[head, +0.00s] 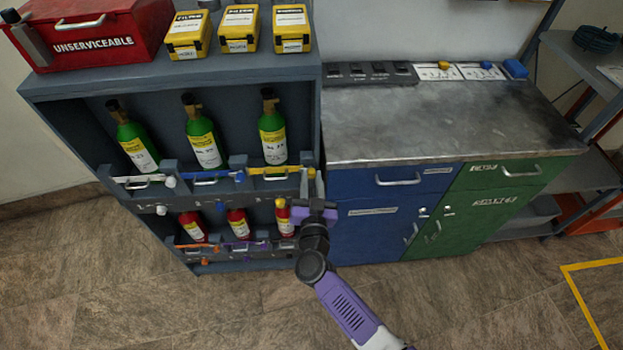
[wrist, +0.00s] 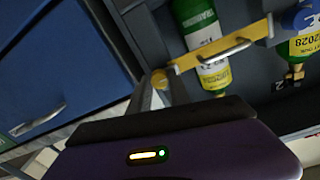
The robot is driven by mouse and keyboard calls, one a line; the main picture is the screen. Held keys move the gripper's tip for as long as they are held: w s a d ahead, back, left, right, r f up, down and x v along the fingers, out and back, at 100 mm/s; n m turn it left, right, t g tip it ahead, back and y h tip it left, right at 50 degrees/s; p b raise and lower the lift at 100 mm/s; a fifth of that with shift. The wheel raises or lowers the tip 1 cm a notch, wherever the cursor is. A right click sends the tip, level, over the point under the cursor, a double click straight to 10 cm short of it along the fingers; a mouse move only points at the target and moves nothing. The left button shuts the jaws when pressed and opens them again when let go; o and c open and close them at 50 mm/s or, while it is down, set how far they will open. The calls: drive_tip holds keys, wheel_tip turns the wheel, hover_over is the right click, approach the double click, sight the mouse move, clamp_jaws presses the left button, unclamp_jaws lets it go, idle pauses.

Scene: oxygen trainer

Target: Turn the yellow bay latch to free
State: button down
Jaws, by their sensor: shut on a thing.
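The yellow bay latch is a small yellow knob (head: 310,172) at the right end of the yellow bar (head: 268,170) on the upper shelf's front. In the wrist view the latch (wrist: 160,78) sits between my two fingertips, at the end of the yellow bar (wrist: 195,59). My gripper (head: 311,176) is shut on the latch, reaching up from below. It also shows in the wrist view (wrist: 161,88). The bar lies across the front of a green bottle (head: 272,137) with a yellow label. My fingers hide part of the latch's base.
White (head: 140,180) and blue (head: 208,175) bars with their own latches are to the left. Red bottles (head: 237,222) stand on the shelf below. A blue cabinet (head: 375,215) is close on the right. The floor in front is clear.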

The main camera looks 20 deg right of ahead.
drive_tip(key=shift+m, duration=0.3)
drive_tip(key=m, duration=0.3)
drive_tip(key=shift+m, duration=0.3)
drive_tip(key=m, duration=0.4)
drive_tip(key=shift+m, duration=0.3)
drive_tip(key=m+b, duration=0.1)
drive_tip(key=m, duration=0.3)
drive_tip(key=shift+s+d+f, duration=0.1)
drive_tip(key=m+b, duration=0.1)
drive_tip(key=m, duration=0.3)
drive_tip(key=shift+y, duration=0.4)
drive_tip(key=shift+m, duration=0.4)
drive_tip(key=c, duration=1.2)
unclamp_jaws()
